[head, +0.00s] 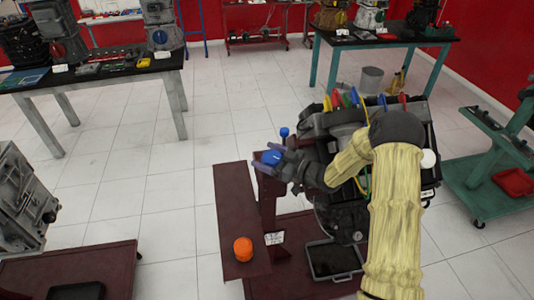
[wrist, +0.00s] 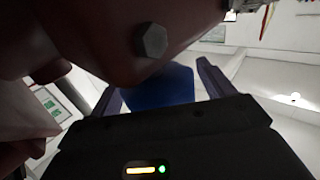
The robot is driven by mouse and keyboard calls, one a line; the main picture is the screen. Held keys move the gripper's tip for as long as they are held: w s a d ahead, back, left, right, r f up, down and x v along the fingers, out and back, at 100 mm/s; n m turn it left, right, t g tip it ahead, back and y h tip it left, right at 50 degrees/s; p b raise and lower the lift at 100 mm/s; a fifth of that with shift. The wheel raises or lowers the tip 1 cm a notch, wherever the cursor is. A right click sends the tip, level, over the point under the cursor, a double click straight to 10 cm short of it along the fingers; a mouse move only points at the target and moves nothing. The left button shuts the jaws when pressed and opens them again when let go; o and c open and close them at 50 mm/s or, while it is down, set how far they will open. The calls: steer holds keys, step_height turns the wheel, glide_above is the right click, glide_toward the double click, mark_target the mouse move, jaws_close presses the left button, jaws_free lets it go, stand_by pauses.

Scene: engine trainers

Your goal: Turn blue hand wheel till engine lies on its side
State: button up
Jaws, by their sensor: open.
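The blue hand wheel (head: 271,158) is on the dark red engine stand (head: 236,205), left of the engine. My gripper (head: 268,164) is at the wheel, its fingers on either side of it. In the wrist view the blue wheel (wrist: 160,86) lies between the two purple fingers of my gripper (wrist: 162,82), which are open; I cannot tell whether they touch it. The engine (head: 343,125) is mounted on the stand, with coloured parts on top, partly hidden by my yellow-sleeved arm.
An orange knob-like object (head: 243,249) sits on the stand's shelf. A black tray (head: 333,260) lies below the engine. A second engine (head: 22,205) stands at left. A green cart (head: 495,165) is at right.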

steer(key=shift+w+a, duration=0.1)
steer(key=shift+a, duration=0.05)
steer(key=c, duration=1)
